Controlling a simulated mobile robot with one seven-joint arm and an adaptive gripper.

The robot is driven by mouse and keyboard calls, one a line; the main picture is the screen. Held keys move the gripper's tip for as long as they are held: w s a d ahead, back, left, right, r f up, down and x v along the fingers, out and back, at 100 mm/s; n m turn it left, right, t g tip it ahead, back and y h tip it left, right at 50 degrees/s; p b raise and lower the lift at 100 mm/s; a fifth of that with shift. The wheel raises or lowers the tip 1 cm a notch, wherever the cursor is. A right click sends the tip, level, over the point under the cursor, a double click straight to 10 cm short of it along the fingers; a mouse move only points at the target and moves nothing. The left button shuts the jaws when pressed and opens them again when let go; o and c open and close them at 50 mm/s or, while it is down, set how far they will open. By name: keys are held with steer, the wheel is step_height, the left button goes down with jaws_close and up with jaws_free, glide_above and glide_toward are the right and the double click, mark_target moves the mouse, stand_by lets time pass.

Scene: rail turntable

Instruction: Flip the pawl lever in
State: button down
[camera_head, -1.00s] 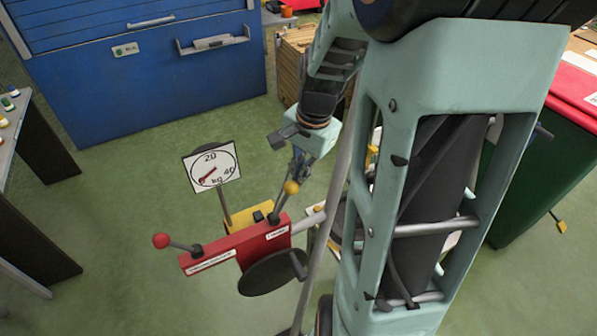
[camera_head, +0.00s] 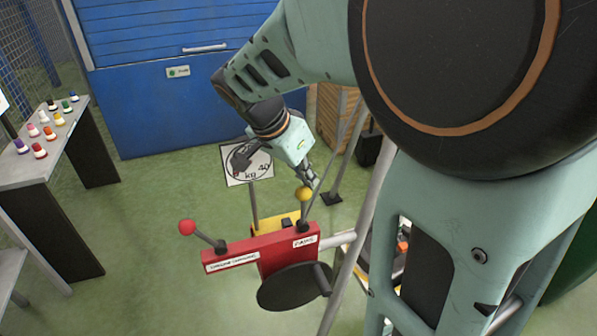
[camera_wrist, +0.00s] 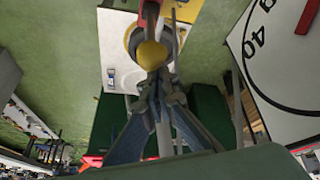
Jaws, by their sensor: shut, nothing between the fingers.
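A red block (camera_head: 262,248) carries two levers. The lever at its right end, by a white label (camera_head: 305,241) whose small print seems to read "PAWL", stands nearly upright and has a yellow ball knob (camera_head: 304,194). The lever at its left end leans left and has a red ball knob (camera_head: 187,227). My gripper (camera_head: 313,181) is shut and empty, just above the yellow knob. In the wrist view the yellow knob (camera_wrist: 152,54) is directly beyond the closed fingertips (camera_wrist: 155,80). I cannot tell whether they touch it.
A dial gauge plate (camera_head: 247,163) marked kg stands behind the block. A black disc (camera_head: 293,288) is in front of it. A pale bar runs right from the block. A bench (camera_head: 45,160) with coloured knobs stands left. Green floor is clear between.

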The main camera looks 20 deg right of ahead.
steer(key=a+f+h+b, duration=0.1)
steer(key=a+h+b, duration=0.4)
steer(key=b, duration=0.4)
steer(key=shift+s+a+f, duration=0.15)
steer(key=shift+a, duration=0.75)
steer(key=shift+a+f+n, duration=0.1)
steer(key=shift+a+n, duration=0.05)
steer(key=shift+n, duration=0.15)
step_height(320, 180, up, 3)
steer(key=w+d+p, duration=0.1)
steer(key=w+d, duration=0.1)
steer(key=d, duration=0.1)
steer(key=f+p+v, duration=0.1)
steer(key=v, duration=0.8)
steer(key=shift+s+a+r, duration=0.15)
steer(key=shift+a+r, duration=0.1)
steer(key=shift+a, duration=0.3)
